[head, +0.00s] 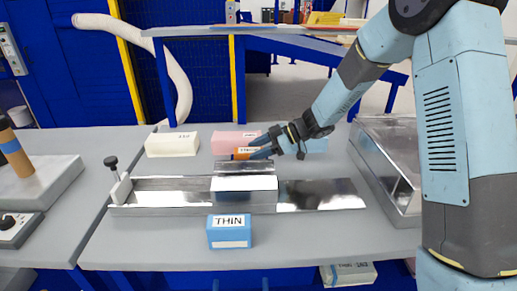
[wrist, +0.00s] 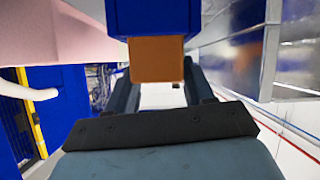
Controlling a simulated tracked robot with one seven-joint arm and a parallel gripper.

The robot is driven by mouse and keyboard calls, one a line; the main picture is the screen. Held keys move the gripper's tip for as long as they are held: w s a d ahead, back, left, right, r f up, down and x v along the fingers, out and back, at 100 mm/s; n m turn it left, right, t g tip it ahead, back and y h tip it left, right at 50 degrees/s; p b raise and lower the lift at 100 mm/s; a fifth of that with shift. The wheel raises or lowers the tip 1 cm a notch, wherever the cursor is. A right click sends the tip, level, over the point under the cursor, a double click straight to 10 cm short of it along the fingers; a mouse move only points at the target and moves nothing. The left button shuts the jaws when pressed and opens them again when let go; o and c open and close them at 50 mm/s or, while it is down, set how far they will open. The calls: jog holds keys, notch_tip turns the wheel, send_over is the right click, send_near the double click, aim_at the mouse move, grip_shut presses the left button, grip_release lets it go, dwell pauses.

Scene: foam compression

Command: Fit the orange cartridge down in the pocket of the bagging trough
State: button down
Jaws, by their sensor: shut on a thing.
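The orange cartridge (head: 242,154) shows behind the raised metal box of the trough, in front of a pink block, with its lower part hidden in the head view. My gripper (head: 262,154) comes in from the right and is shut on it. In the wrist view the cartridge (wrist: 157,60) sits between the fingertips of my gripper (wrist: 157,80). The bagging trough (head: 150,197) is a long metal channel across the table, with a taller box (head: 245,190) at its middle. I cannot see down into its pocket.
A pink block (head: 232,141) and a cream block (head: 172,144) lie behind the trough. A blue block marked THIN (head: 229,231) stands in front of it. A black-knobbed clamp (head: 112,163) is at the trough's left end. A large metal box (head: 385,165) stands at the right.

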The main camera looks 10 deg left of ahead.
jog(key=shift+f, duration=0.35)
jog(key=shift+c, duration=1.7)
grip_release()
jog(key=w+d+r, duration=0.1)
jog(key=d+r, duration=0.5)
jog(key=shift+w, duration=0.15)
jog(key=shift+r, duration=0.1)
